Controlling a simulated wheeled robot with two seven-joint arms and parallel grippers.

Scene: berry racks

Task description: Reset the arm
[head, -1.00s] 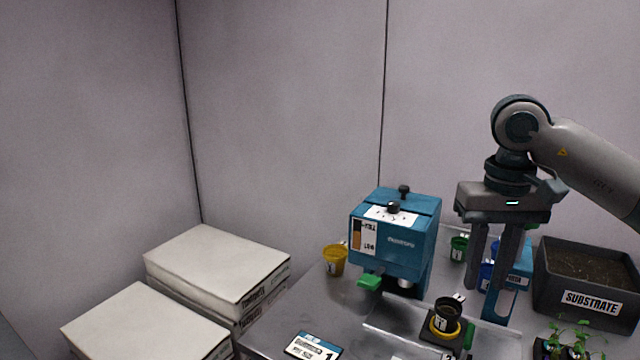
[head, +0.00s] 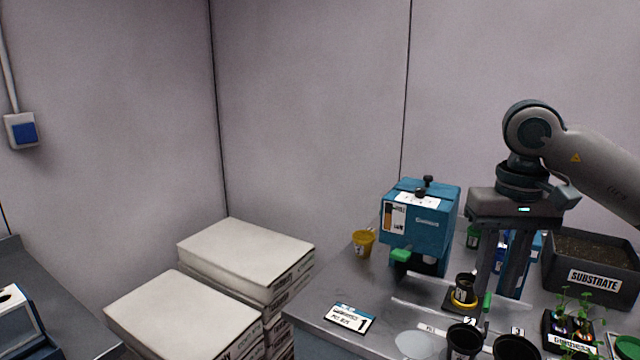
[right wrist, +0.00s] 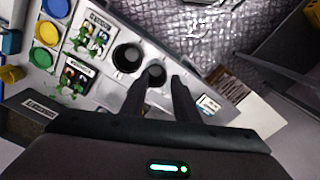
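My right arm comes in from the right in the head view. Its gripper (head: 505,268) points down over the metal table (head: 318,300), with two dark fingers apart. In the right wrist view the fingers of the right gripper (right wrist: 160,90) are also apart, with nothing held between them. A small black pot (head: 465,285) with a yellow ring stands on the table just left of the fingers in the head view. My left gripper is not in view.
A blue machine (head: 425,228) stands behind the pot, with a yellow cup (head: 363,243) to its left. A black substrate bin (head: 592,270) is at the right. More black pots (head: 463,340) and seedlings (head: 572,325) are in front. Stacked white boxes (head: 245,255) stand left of the table.

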